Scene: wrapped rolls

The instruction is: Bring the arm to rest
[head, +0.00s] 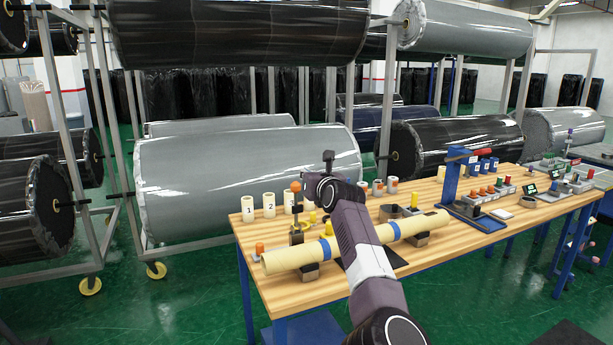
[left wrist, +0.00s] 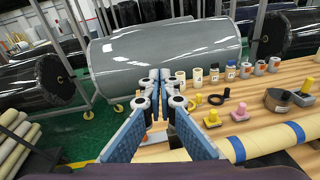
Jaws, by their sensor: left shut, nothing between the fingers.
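My left gripper (head: 328,158) is raised above the far side of the wooden workbench (head: 290,288). Its arm crosses the middle of the head view and passes in front of a long cream tube with blue bands (head: 285,261). In the left wrist view the fingers of the left gripper (left wrist: 159,76) are together and hold nothing. They point toward the big grey wrapped roll (left wrist: 200,48) behind the bench. The tube (left wrist: 270,140) also shows at the lower right there. My right gripper is in neither view.
Numbered cream cups (head: 248,208) stand along the bench's back edge. A blue stand (head: 451,180), bins and coloured pegs fill its right side. Racks of wrapped rolls, including a black one (head: 240,30), stand close behind. Green floor (head: 150,310) is clear at the left.

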